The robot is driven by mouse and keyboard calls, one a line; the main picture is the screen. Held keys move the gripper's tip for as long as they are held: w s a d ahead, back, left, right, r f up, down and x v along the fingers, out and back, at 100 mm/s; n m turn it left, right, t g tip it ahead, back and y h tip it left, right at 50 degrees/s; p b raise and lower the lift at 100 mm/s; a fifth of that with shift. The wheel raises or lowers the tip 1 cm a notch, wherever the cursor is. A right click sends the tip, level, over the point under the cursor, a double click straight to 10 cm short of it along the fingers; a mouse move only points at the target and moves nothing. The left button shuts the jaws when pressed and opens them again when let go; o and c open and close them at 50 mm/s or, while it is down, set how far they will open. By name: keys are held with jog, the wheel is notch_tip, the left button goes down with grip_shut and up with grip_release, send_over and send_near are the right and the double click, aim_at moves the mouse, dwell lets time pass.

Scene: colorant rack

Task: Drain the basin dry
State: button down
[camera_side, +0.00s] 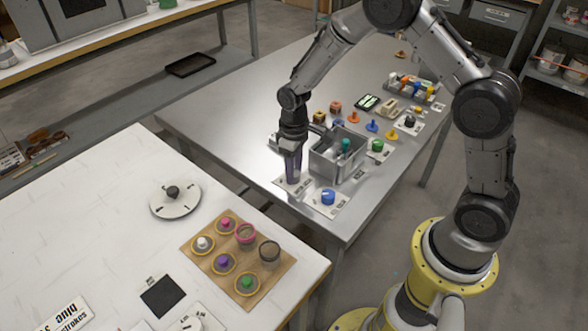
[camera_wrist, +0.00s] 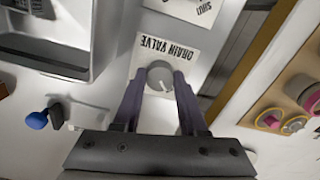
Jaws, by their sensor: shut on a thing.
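The basin (camera_side: 323,165) is a grey metal box on the steel table; it also shows at the upper left of the wrist view (camera_wrist: 102,38). I cannot make out the liquid level inside. A grey round knob (camera_wrist: 160,76) with a pale pointer line sits on a white plate marked DRAIN VALVE (camera_wrist: 145,48), beside the basin. My gripper (camera_wrist: 159,82) points down over this plate, its dark purple fingers shut on the knob from both sides. In the side view my gripper (camera_side: 293,168) hides the knob.
A blue knob (camera_side: 328,196) stands on another plate close by. A teal-topped item (camera_side: 346,145) shows at the basin. Several coloured knobs and a rack (camera_side: 412,88) lie farther back. A white table (camera_side: 100,225) with a wooden board (camera_side: 204,258) of pots stands at left.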

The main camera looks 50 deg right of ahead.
jog(key=shift+c, duration=2.2)
grip_release()
notch_tip(320, 180, up, 14)
